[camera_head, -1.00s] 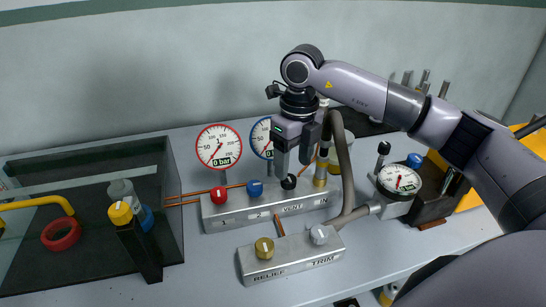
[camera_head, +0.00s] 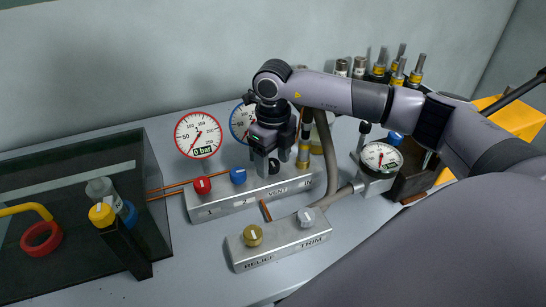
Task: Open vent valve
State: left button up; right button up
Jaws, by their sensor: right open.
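The vent valve's black knob (camera_head: 275,165) sits on the long grey manifold block (camera_head: 222,203), above the label VENT. My right gripper (camera_head: 274,171) points down over it, its two fingers apart on either side of the knob. The fingers partly hide the knob, and I cannot tell whether they touch it. A red knob (camera_head: 202,185) and a blue knob (camera_head: 238,176) stand to its left on the same block. A red-rimmed gauge (camera_head: 198,135) reads 0 bar behind. A blue-rimmed gauge (camera_head: 240,121) is partly hidden by my right gripper. My left gripper is not in view.
A front block (camera_head: 280,243) carries a brass RELIEF knob (camera_head: 253,235) and a grey TRIM knob (camera_head: 306,217). A grey hose (camera_head: 329,165) and a white gauge (camera_head: 381,157) stand right. A dark tray with a glass panel lies left. Bare table shows in front.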

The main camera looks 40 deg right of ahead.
jog(key=c, duration=1)
jog(key=shift+c, duration=0.2)
